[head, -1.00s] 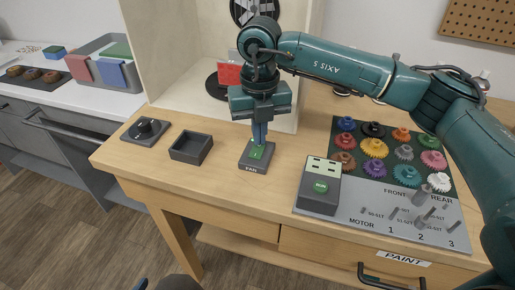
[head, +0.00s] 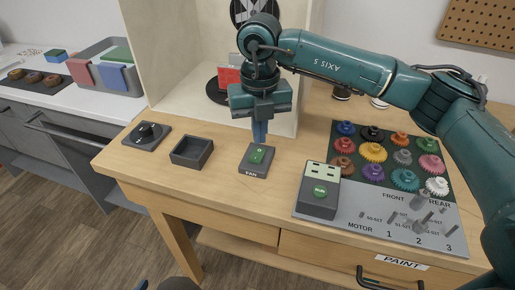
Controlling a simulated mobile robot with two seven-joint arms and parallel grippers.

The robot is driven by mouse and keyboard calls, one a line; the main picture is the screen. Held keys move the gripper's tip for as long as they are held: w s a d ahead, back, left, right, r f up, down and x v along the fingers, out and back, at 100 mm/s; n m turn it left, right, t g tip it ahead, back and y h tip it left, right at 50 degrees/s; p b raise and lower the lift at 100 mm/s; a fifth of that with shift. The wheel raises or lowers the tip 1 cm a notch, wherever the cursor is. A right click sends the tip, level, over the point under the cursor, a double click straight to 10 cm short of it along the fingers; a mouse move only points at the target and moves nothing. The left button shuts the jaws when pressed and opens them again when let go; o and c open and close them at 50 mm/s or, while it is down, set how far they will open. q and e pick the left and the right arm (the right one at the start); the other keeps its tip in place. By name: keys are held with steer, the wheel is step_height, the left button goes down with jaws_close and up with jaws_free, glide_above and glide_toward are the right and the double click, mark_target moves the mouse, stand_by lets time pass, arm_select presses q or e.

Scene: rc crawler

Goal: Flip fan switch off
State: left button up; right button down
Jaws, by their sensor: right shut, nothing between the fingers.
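The fan switch is a green rocker (head: 257,154) on a dark box (head: 254,169) labelled FAN, near the front of the wooden bench. A small mark shows on the rocker's far half, and its face looks tilted. My right gripper (head: 260,140) points down just behind the rocker, its blue-grey fingers shut and empty. The fingertips overlap the rocker's far edge in the picture, so I cannot tell whether they touch it. My left gripper is not in view.
A knob box (head: 147,134) and an empty dark tray (head: 192,150) stand left of the switch. A box with a green button (head: 319,192) and a gear board (head: 349,213) are at right. Behind is an open wooden booth (head: 177,60) with a black fan (head: 243,9).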

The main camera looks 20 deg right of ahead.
mark_target(259, 150)
step_height(259, 150, up, 5)
steer(key=shift+f+p, duration=0.15)
steer(key=shift+p, duration=1)
